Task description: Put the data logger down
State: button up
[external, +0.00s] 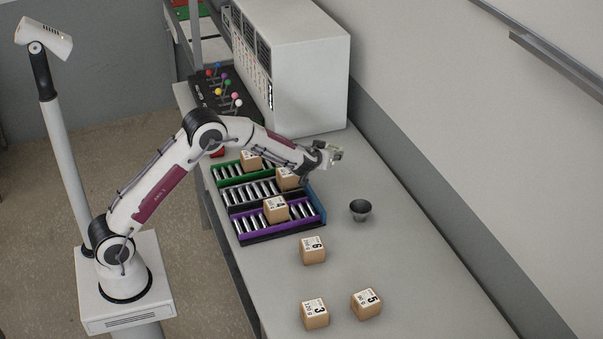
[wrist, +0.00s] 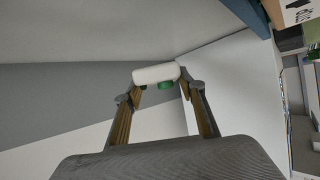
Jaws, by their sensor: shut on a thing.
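The data logger (wrist: 156,75), a small white rounded body with a green part on its side, is held between the two fingertips in the wrist view. My gripper (wrist: 158,87) is shut on it. In the external view my gripper (external: 334,155) is to the right of the roller racks, above the bench, and points right. The data logger is too small there to make out clearly.
Roller racks with green, black and purple edges (external: 262,236) hold several numbered boxes. A dark cup (external: 360,209) and boxes 6 (external: 313,250), 3 (external: 315,314) and 5 (external: 366,303) stand on the bench (external: 415,275). A white cabinet (external: 310,80) stands behind.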

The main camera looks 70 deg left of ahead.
aim_at(328, 178)
jog(key=shift+f, duration=0.5)
jog(key=shift+f, duration=1.9)
jog(key=shift+s+f, duration=0.1)
jog(key=shift+f, duration=0.6)
jog(key=o, duration=1.1)
jog(key=shift+f, duration=0.15)
jog(key=shift+o, duration=0.2)
jog(key=shift+r, duration=0.65)
jog(key=v, duration=1.2)
jog(key=shift+r, duration=0.2)
